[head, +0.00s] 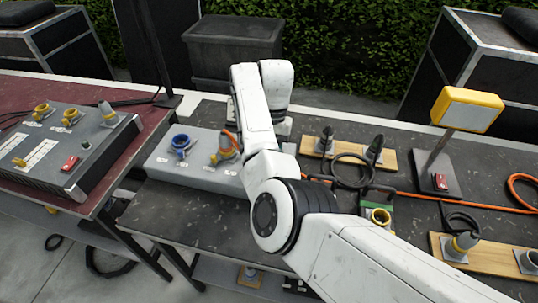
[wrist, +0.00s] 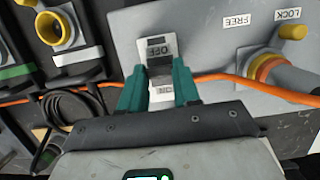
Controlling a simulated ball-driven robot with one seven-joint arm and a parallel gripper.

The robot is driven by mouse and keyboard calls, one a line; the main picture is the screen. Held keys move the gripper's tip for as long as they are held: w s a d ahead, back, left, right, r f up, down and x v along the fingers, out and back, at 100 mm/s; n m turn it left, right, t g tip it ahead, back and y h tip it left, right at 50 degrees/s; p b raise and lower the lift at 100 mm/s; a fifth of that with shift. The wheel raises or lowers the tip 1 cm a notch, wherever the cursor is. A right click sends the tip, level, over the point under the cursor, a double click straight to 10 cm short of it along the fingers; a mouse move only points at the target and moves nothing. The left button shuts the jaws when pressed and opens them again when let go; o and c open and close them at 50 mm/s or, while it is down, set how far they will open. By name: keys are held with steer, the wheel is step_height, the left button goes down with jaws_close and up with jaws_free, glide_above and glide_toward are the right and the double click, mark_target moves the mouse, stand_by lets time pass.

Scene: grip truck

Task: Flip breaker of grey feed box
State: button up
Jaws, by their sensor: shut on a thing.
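The grey feed box (head: 205,178) is a long low box on the dark table, with blue and yellow connectors on top. It also fills much of the wrist view (wrist: 215,75). Its breaker (wrist: 159,64) is a small dark lever on a light plate, with OFF and ON labels that appear upside down. My gripper (wrist: 160,80) has teal fingers closed on either side of the breaker lever. The lever's exact position is partly hidden between the fingers. In the head view my arm hides the gripper and the breaker.
An orange cable (wrist: 213,78) passes close by the fingers. A yellow plug (wrist: 275,70) sits on the box near FREE and LOCK labels. A sloped panel (head: 75,145) stands on the red table at left. A yellow lamp (head: 467,110) stands at right.

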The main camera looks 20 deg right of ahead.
steer(key=shift+w+d+f+g+y+b, duration=0.25)
steer(key=shift+w+g+y+b, duration=0.35)
steer(key=shift+b, duration=0.9)
steer(key=shift+d+g+b, duration=0.1)
steer(key=shift+g+b, duration=0.2)
steer(key=shift+b, duration=0.35)
steer(key=shift+r, duration=0.2)
steer(key=o, duration=1.1)
steer(key=shift+c, duration=0.2)
